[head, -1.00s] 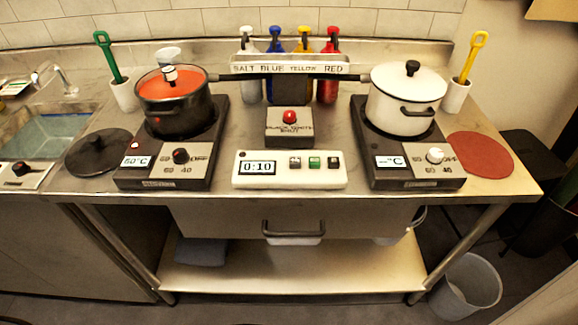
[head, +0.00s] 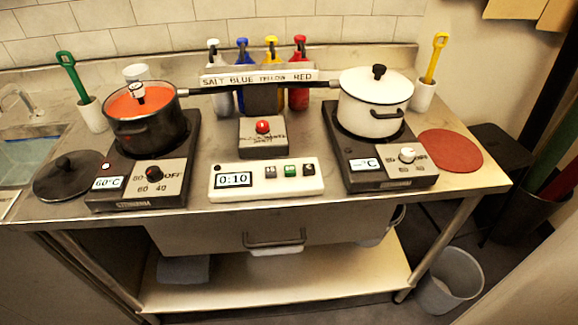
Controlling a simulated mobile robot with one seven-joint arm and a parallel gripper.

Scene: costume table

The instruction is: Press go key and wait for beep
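A white timer box (head: 266,196) sits at the front middle of the steel table, between two hot plates. Its display (head: 233,180) reads 0:10. On its right part are three small keys: a grey one (head: 270,172), a green one (head: 290,171) and a dark one (head: 309,169). The lettering on the keys is too small to read surely; the green one seems to be marked GO. Nothing touches the timer. My gripper is not in the head view.
A black pot (head: 147,137) with red contents stands on the left hot plate (head: 135,193), marked 60°C. A lidded white pot (head: 371,113) stands on the right one (head: 390,181). Behind the timer is a box with a red button (head: 263,127). The table edge before the timer is clear.

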